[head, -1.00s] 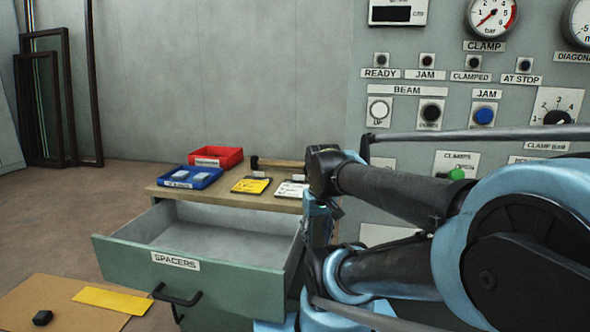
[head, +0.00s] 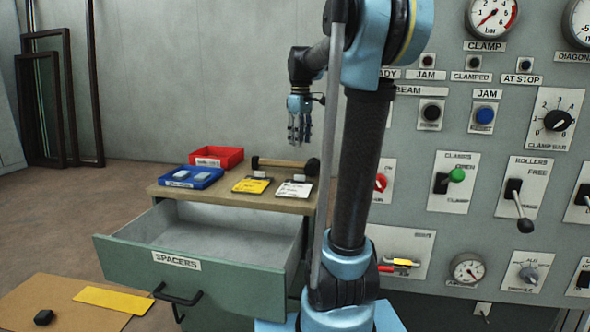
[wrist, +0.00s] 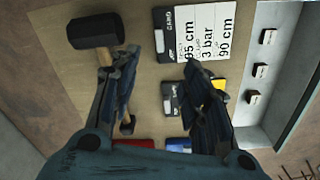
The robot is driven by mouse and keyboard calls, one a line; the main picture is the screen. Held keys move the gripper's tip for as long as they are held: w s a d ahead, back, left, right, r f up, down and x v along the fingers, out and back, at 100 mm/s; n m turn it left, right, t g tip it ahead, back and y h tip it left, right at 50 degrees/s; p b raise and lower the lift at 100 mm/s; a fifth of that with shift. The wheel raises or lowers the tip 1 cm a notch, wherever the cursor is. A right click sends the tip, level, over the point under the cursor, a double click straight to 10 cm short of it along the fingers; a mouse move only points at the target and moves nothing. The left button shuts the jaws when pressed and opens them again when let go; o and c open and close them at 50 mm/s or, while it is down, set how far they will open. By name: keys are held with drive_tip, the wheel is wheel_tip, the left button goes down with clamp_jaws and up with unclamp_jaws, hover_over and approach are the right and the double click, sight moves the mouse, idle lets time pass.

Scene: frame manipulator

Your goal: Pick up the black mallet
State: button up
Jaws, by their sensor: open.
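The black mallet (head: 284,164) lies across the back of the wooden cabinet top (head: 225,200), its dark head (head: 312,167) at the right end. In the wrist view the mallet's black head (wrist: 96,31) shows at upper left, and its handle is partly hidden behind the left finger. My gripper (head: 300,140) points down above the cabinet top, apart from the mallet in the head view. In the wrist view my gripper (wrist: 160,68) is open and empty, with the mallet nearer its left finger.
A yellow card (head: 251,185) and a white card (head: 294,189) lie in front of the mallet. A blue bin (head: 192,178) and red bin (head: 217,157) stand left. The spacers drawer (head: 190,262) is open below. A control panel (head: 470,190) rises at right.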

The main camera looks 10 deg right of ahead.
drive_tip(key=w+r+n, duration=0.3)
drive_tip(key=w+n, duration=0.1)
drive_tip(key=w, duration=1)
approach(285, 165)
drive_tip(key=shift+g, duration=0.3)
drive_tip(key=d+f, duration=0.1)
drive_tip(key=d, duration=0.1)
drive_tip(key=d+f, duration=0.2)
drive_tip(key=shift+w, duration=0.4)
drive_tip(key=shift+s+d+f, duration=0.1)
drive_tip(key=shift+s+f, duration=0.05)
drive_tip(key=shift+f, duration=1.4)
drive_tip(key=shift+s+f, duration=0.2)
drive_tip(key=shift+f, duration=1.35)
clamp_jaws()
